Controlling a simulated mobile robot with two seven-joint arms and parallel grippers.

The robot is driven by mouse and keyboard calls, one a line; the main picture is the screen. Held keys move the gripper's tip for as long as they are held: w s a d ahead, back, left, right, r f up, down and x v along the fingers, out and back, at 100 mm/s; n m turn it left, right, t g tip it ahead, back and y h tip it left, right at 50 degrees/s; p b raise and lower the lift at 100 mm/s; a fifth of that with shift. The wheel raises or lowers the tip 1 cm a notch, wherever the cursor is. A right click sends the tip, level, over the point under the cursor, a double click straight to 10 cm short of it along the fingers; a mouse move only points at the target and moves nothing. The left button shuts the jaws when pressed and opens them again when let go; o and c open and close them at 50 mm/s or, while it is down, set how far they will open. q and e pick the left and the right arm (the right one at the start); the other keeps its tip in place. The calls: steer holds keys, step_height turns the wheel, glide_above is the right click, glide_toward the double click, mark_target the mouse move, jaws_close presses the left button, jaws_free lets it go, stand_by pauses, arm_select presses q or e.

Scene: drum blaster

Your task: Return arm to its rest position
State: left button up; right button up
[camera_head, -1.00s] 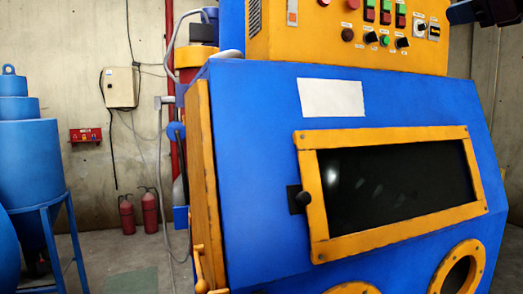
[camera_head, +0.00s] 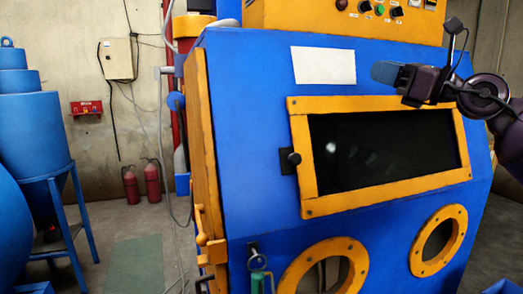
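My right gripper (camera_head: 384,73) is in the upper right, in front of the blue blasting cabinet (camera_head: 245,150). Its dark arm comes in from the right edge, and its bluish fingers point left. It overlaps the top right of the yellow-framed window (camera_head: 385,150) in the picture. I see it side-on and cannot tell whether the fingers are apart. No object shows in it. My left gripper is out of view.
The yellow control panel (camera_head: 345,22) tops the cabinet. Two round yellow-rimmed ports (camera_head: 437,241) are below the window. Blue tanks (camera_head: 32,150) stand at left. Red fire extinguishers (camera_head: 151,183) stand by the back wall. Floor between the tanks and cabinet is open.

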steer(key=s+d+f+n+t+h, duration=0.15)
steer(key=s+f+n+h, duration=0.35)
steer(key=f+n, duration=0.75)
steer(key=s+d+f+n+t+h, duration=0.1)
steer(key=s+d+f+n+h, duration=0.2)
steer(key=f+n+h, duration=0.9)
steer(key=s+d+f+n+t+h, duration=0.1)
steer(key=s+d+f+n+h, duration=0.2)
steer(key=f+n, duration=1)
steer(key=s+a+f+m+g+y, duration=0.2)
steer(key=s+f+m+g, duration=0.45)
steer(key=s+f, duration=0.6)
steer(key=s+a+f+m+g+y, duration=0.1)
steer(key=s+a+f+m+g, duration=0.1)
steer(key=s+f+m+g, duration=0.95)
steer(key=w+f+n+t+y, duration=0.1)
steer(key=w+f+n+t, duration=0.3)
steer(key=t, duration=0.8)
steer(key=shift+w+f+n+t, duration=0.15)
steer(key=shift+f+n+t, duration=0.2)
steer(key=shift+f+n, duration=1.25)
steer(key=shift+f+m, duration=0.15)
steer(key=shift+m, duration=0.1)
